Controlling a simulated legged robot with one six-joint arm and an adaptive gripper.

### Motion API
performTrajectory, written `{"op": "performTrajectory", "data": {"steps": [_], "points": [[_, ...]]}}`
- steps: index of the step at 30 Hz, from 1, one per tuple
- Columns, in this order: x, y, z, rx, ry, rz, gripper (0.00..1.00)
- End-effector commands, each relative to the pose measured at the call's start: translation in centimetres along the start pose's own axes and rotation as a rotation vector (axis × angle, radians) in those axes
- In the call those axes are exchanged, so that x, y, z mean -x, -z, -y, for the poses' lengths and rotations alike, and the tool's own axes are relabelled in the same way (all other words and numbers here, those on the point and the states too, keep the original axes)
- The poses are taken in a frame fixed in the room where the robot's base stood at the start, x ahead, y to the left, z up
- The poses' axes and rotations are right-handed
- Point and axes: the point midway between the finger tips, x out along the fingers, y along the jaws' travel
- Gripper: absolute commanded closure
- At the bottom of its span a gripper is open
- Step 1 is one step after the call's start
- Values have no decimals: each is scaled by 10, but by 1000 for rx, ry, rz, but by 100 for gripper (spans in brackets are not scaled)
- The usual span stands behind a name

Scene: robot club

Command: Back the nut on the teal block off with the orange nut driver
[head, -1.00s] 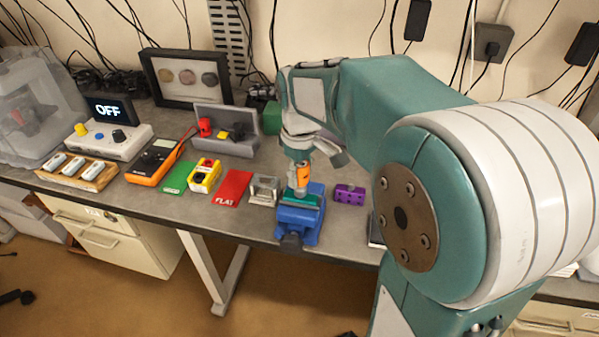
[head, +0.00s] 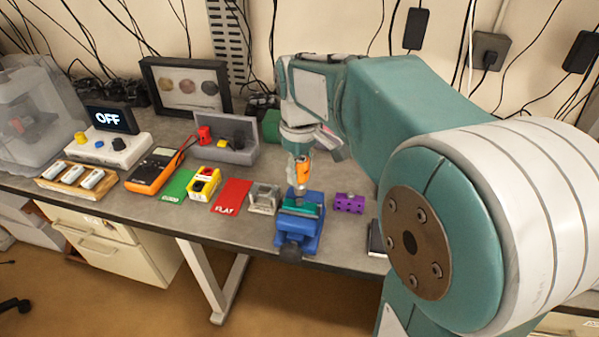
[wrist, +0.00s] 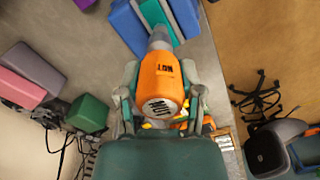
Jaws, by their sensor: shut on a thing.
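The orange nut driver (head: 303,170) is held with its grey socket end (wrist: 159,38) pointing down, over the teal block (head: 301,207). The teal block sits in the jaws of the blue vise (head: 297,235) near the front of the bench. My gripper (wrist: 162,98) is shut on the driver's orange handle, one finger on each side; in the head view my gripper (head: 301,153) is partly hidden by my wrist. In the wrist view the teal block (wrist: 157,14) is past the socket. The nut is hidden, and I cannot tell whether the socket touches it.
A grey block (head: 263,199) and a red FLAT card (head: 231,196) lie left of the vise; a purple block (head: 349,202) lies close on its right. A yellow box (head: 204,182), a multimeter (head: 154,170) and a device reading OFF (head: 110,147) stand further left.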

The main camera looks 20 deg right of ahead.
Motion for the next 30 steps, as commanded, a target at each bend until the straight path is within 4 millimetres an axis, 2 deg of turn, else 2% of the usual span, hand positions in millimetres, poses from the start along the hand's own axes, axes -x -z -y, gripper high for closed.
{"op": "performTrajectory", "data": {"steps": [30], "points": [[35,0,0,0,-1,-1,100]]}}
